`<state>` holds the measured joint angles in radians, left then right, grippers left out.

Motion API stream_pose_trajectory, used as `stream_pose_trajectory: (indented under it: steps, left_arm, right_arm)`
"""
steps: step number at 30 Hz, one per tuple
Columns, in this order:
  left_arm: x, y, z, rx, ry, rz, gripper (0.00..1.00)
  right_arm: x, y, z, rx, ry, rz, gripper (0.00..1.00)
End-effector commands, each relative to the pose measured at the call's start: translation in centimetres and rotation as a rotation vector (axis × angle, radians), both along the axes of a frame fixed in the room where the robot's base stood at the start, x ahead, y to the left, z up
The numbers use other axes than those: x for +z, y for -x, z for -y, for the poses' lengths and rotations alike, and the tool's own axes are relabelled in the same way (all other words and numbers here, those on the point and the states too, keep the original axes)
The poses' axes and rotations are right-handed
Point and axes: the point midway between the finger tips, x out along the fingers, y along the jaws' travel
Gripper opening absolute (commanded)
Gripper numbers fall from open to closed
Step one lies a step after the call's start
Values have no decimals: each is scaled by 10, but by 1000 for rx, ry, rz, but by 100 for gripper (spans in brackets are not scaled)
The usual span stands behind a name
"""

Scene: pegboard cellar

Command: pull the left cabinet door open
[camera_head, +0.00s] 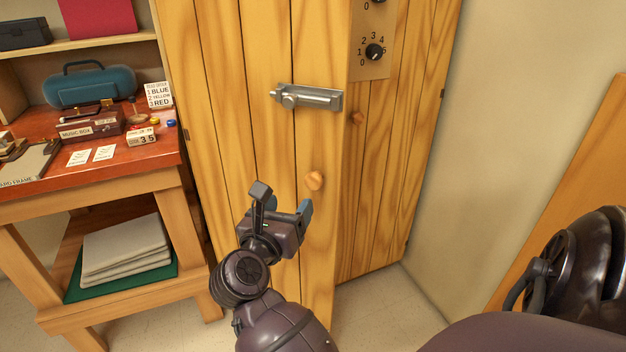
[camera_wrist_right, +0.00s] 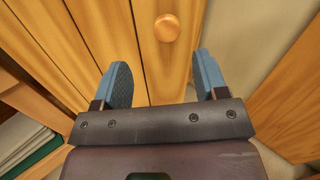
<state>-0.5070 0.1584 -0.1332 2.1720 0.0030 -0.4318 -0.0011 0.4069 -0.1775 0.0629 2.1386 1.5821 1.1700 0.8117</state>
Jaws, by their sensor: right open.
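The wooden plank cabinet's left door (camera_head: 268,130) stands forward of the right door (camera_head: 385,180) and looks partly open. It carries a round wooden knob (camera_head: 314,181), which also shows in the right wrist view (camera_wrist_right: 167,28). A metal latch (camera_head: 312,97) sits above the knob, at the door's free edge. My right gripper (camera_head: 284,203) is open and empty, in front of the left door and a little below and left of the knob. In the right wrist view the knob lies beyond the open fingertips (camera_wrist_right: 160,68), apart from them. My left gripper is out of view.
The right door has its own knob (camera_head: 358,118) and a dial panel (camera_head: 369,68). A workbench (camera_head: 100,180) with a music box (camera_head: 92,124) and cards stands at left. A wooden board (camera_head: 575,170) leans at right. Some floor (camera_head: 385,315) is clear below the right door.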

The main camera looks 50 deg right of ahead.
Motion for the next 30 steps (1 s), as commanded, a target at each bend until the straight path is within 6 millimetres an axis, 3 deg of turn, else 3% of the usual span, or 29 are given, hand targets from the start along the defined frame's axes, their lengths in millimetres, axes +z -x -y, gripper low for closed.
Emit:
stream_pose_trajectory:
  steps: [11, 24, 30]
  left_arm:
    - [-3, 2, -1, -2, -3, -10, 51]
    - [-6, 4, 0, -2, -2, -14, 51]
    - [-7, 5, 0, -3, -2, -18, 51]
  right_arm:
    - [-4, 1, 13, -37, -71, 125, 66]
    - [-4, -24, 79, -35, -70, 120, 66]
    - [-4, -31, 98, -34, -69, 119, 66]
